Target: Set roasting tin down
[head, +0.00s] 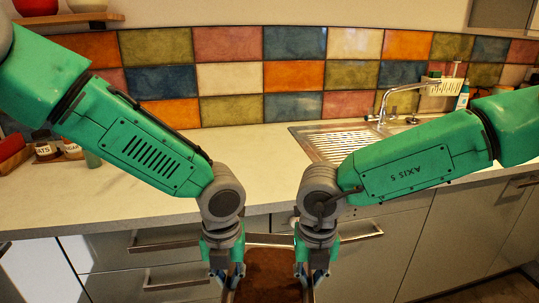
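The roasting tin (268,240) is at the bottom centre, in front of the counter's front edge and the drawers. Its far rim is pale and its inside looks brown; its near part is cut off by the frame. My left gripper (228,281) is at the tin's left side, fingers down over the rim and seemingly closed on it. My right gripper (309,281) is at the right side in the same way. The fingertips are partly hidden, and what supports the tin from below is out of view.
The pale countertop (245,165) is clear in the middle, behind the tin. A sink with a ribbed drainer (325,143) and tap (398,88) is at the right. Small jars (72,149) stand at the left. Drawer handles (165,243) stick out below the counter.

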